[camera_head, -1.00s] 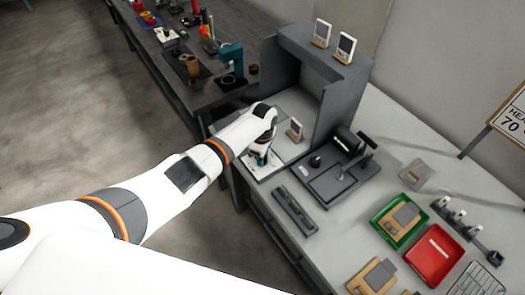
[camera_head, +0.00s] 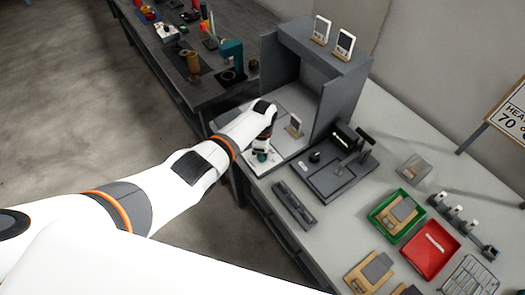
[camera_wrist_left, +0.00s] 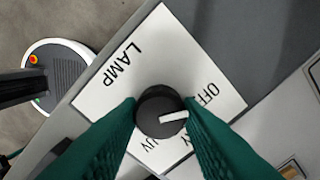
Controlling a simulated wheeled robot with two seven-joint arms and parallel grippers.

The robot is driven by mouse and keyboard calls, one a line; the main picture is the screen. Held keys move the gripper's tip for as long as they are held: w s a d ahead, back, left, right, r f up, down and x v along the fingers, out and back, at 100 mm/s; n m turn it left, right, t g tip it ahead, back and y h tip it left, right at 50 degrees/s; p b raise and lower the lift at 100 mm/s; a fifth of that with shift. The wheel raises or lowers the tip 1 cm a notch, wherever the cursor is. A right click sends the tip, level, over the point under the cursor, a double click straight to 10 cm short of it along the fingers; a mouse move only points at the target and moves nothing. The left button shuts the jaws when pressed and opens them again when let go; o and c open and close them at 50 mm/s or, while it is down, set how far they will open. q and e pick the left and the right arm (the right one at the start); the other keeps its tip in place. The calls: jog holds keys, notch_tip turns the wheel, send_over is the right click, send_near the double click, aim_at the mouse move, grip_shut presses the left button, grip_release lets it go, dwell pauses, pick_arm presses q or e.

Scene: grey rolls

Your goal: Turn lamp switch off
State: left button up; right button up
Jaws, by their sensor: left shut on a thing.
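The lamp switch is a round dark knob (camera_wrist_left: 152,108) with a white pointer on a white plate (camera_wrist_left: 165,50). The plate reads LAMP and OFF, with UV and a word ending in Y partly covered by my fingers. The pointer points right in the left wrist view, between OFF and the word ending in Y. My left gripper (camera_wrist_left: 162,110) is shut on the knob, one green finger on each side. In the head view my left gripper (camera_head: 262,154) is over the plate in front of the grey booth, and the knob is hidden. My right gripper is not in view.
The grey booth (camera_head: 345,85) stands behind the plate, with a small white card stand (camera_head: 294,126) near its opening. A dark device (camera_head: 335,170) is to the right, with a dark bar (camera_head: 295,205) in front. Green (camera_head: 376,222) and red (camera_head: 420,262) trays lie further right.

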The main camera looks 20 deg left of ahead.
pick_arm(q)
jog(key=o, duration=1)
jog(key=shift+c, duration=0.2)
jog(key=shift+r, duration=0.3)
notch_tip(320, 180, up, 11)
jog(key=p, duration=0.1)
jog(key=shift+r, duration=0.2)
